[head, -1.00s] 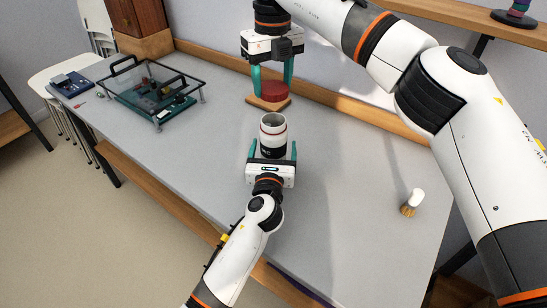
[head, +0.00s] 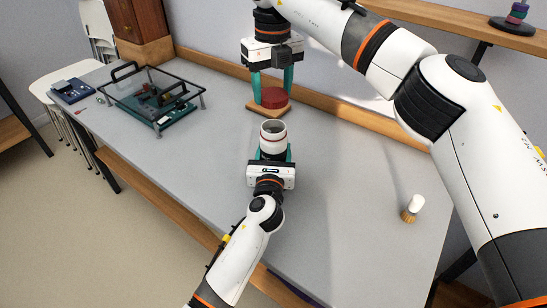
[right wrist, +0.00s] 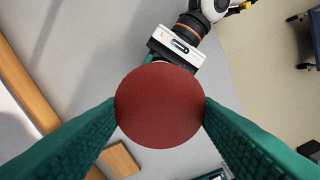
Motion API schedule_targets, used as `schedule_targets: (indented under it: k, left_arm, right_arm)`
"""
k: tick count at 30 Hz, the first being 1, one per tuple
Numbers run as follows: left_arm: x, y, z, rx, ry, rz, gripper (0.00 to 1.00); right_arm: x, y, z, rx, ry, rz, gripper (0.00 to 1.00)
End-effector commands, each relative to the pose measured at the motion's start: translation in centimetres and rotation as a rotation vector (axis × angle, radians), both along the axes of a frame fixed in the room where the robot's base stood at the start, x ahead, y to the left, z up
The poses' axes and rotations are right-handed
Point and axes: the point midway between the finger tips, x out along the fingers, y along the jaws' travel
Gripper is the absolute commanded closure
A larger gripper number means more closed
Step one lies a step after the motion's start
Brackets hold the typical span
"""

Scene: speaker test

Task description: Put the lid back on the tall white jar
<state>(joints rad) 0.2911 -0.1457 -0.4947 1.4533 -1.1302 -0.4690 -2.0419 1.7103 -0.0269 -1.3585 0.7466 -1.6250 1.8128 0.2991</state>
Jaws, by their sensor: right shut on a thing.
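In the right wrist view, the lid (right wrist: 160,107) sits between the two teal fingers and hides most of the jar. The gap between lid and board is hard to tell.
A glass-topped case (head: 160,95) stands on the left of the grey table (head: 340,190). A blue device (head: 72,91) lies at the far left end. A brush (head: 412,208) stands on the right. A wooden ledge (head: 340,115) runs along the back. The table's middle right is clear.

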Motion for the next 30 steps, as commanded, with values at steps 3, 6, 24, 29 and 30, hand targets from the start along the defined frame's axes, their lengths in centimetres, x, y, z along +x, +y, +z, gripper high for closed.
schedule_targets:
  k: [3,6,24,29,30]
  left_arm:
    - [0.0,0.0,0.0,0.0,0.001,0.0,0.83]
    - [0.0,0.0,0.0,0.0,0.001,0.0,0.83]
    - [0.0,0.0,-0.1,0.001,0.001,0.0,0.83]
    - [0.0,0.0,-0.1,0.001,0.001,0.0,0.83]
    - [0.0,0.0,-0.1,0.001,0.001,0.0,0.83]
  right_arm:
    - [0.0,-0.1,-1.1,-0.003,0.002,0.0,0.65]
    - [0.0,-0.1,-2.6,-0.003,0.002,0.0,0.65]
    - [0.0,0.0,-4.9,-0.004,-0.001,0.0,0.65]
    - [0.0,0.0,-5.1,-0.004,0.0,0.0,0.65]
    - [0.0,0.0,-5.3,-0.004,0.0,0.0,0.65]
